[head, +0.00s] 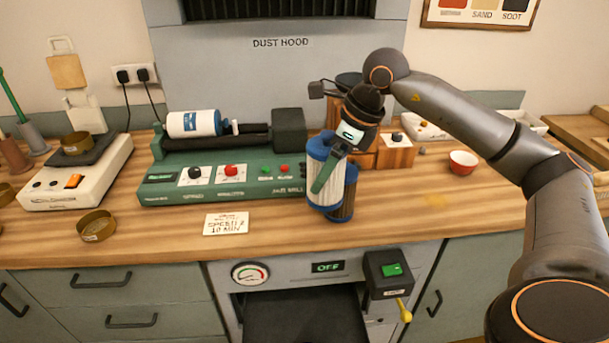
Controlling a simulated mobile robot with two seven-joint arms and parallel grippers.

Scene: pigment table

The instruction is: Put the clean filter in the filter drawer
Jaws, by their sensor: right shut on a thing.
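The clean filter (317,183) is a pale pleated cylinder with blue end caps. My right gripper (328,172) is shut on it and holds it upright over the front half of the bench. A darker, brown filter with blue caps (347,203) is close behind it to the right, partly hidden by the clean one. I cannot tell whether the two touch. A dark flat part (305,318) shows in the opening below the gauge panel. It looks like the filter drawer, but its inside is not clear. My left gripper is not in view.
A green jar mill (225,185) stands left of the filters, with a card (226,223) before it. A red bowl (463,162) is at right. A switch box (388,272) with a yellow-tipped lever (404,311) juts out right of the opening. The panel display (327,267) reads OFF.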

